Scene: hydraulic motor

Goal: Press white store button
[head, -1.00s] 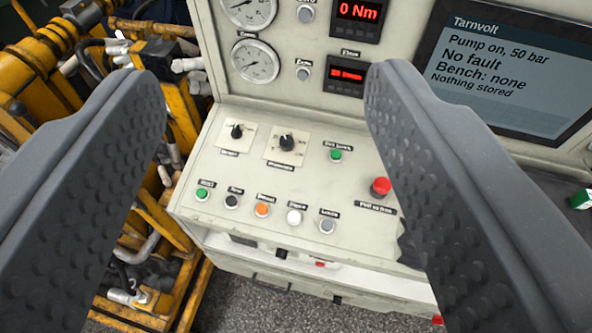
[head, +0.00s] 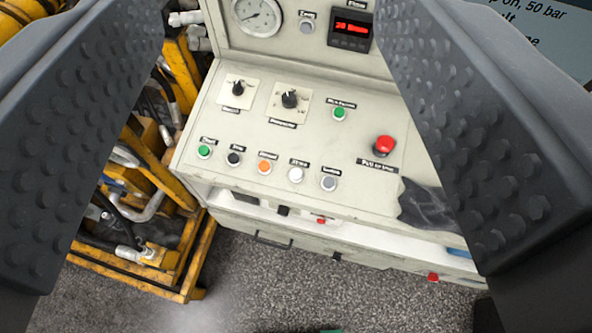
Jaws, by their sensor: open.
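The white store button (head: 296,175) sits in the lower row of the sloped control panel (head: 240,190), between an orange button (head: 264,167) and a grey button (head: 328,183). The small label above it is blurred. My gripper (head: 262,180) is open and empty, with one dark grey finger at each side of the picture. The button lies in the gap between the fingers, beyond them, and neither finger visibly touches the panel.
A green button (head: 204,151) and a black button (head: 234,158) are further left. A red mushroom button (head: 384,146) and two knobs are nearby. Yellow hydraulic machinery (head: 150,190) stands left. A display (head: 540,40) is upper right. Grey floor (head: 250,285) lies below.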

